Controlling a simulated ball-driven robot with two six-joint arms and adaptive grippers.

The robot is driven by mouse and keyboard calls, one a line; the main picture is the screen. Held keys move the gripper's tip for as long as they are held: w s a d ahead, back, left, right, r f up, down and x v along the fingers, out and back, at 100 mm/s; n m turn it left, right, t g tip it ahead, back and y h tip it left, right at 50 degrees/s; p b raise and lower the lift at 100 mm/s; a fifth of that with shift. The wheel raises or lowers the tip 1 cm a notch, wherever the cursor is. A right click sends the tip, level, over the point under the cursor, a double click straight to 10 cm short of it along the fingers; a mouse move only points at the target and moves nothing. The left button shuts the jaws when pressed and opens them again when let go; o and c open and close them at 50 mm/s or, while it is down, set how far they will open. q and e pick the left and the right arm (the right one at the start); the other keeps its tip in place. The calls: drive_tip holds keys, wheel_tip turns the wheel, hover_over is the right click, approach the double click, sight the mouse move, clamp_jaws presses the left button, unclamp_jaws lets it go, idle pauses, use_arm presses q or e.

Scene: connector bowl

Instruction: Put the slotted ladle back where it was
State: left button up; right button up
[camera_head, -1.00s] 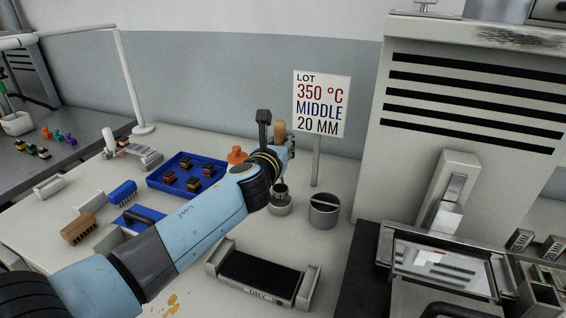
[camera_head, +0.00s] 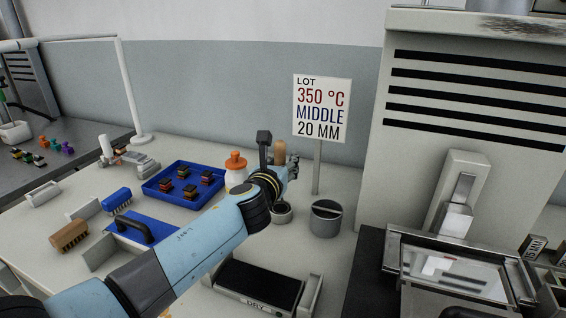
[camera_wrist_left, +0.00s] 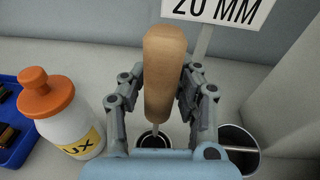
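The slotted ladle shows mainly as a wooden handle (camera_head: 279,153), upright at my left gripper (camera_head: 283,165). In the left wrist view the handle (camera_wrist_left: 164,75) stands between the two fingers of the left gripper (camera_wrist_left: 163,82), which look closed on it. Its thin stem runs down toward the dark opening of a small round holder (camera_wrist_left: 153,138). This holder (camera_head: 282,214) also shows just below the gripper in the head view. The ladle's lower end is hidden, seemingly inside the holder. My right gripper is not in view.
A white bottle with an orange cap (camera_head: 236,172) stands close left of the gripper. A grey divided cup (camera_head: 325,220) stands close right, with the sign (camera_head: 322,108) behind it. A blue tray (camera_head: 150,187) lies left and a dry-marked stand (camera_head: 258,285) in front.

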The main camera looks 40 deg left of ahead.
use_arm(q)
drive_tip(key=p+v, duration=0.1)
drive_tip(key=v, duration=1.1)
drive_tip(key=shift+r, duration=0.15)
drive_tip(key=shift+s, duration=0.1)
